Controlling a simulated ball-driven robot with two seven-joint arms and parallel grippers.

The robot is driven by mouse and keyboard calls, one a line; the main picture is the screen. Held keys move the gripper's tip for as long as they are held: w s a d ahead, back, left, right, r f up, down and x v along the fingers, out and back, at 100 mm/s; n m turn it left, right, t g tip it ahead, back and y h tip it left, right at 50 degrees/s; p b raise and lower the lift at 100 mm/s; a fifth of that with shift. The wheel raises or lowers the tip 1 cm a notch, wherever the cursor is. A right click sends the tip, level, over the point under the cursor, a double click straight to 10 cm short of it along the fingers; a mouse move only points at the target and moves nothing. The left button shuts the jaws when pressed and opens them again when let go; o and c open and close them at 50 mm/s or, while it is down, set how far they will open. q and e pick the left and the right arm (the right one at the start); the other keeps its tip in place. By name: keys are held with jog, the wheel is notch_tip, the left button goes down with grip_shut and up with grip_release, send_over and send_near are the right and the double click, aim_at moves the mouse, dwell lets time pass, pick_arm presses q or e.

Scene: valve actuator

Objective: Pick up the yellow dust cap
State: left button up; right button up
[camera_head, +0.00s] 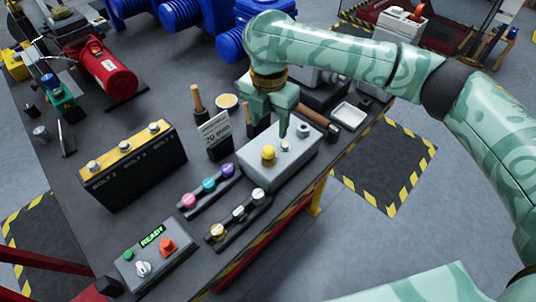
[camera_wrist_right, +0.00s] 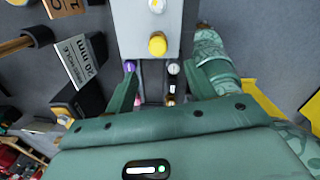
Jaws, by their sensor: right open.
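A round yellow cap (camera_head: 268,153), which I take as the dust cap, sits on top of a light grey box (camera_head: 290,170) on the table. In the right wrist view the yellow cap (camera_wrist_right: 157,45) shows ahead of the fingertips, roughly centred between them. My right gripper (camera_head: 267,128) is above the far side of the grey box, fingers pointing down, just beyond the cap. In the right wrist view the gripper (camera_wrist_right: 157,78) has its fingers spread with nothing between them. My left gripper is not in view.
Small silver fittings (camera_head: 285,145) stand beside the cap on the box. A "20 mm" sign (camera_head: 215,132) and a hammer-like tool (camera_head: 312,117) are near my gripper. Racks of coloured knobs (camera_head: 208,186) and a control box (camera_head: 150,255) lie nearer. A black-yellow bolt box (camera_head: 130,165) stands left.

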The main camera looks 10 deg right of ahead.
jog(key=b, duration=0.1)
send_over(269, 148)
jog(key=f, duration=0.4)
jog(key=shift+s+a+f, duration=0.1)
jog(key=shift+s+f, duration=0.2)
jog(key=shift+f, duration=0.05)
jog(key=f+b, duration=0.2)
jog(key=f, duration=0.3)
jog(key=shift+w+f+b, duration=0.15)
jog(key=shift+w+b, duration=0.15)
jog(key=shift+b, duration=0.1)
jog(key=shift+r, duration=0.2)
grip_shut()
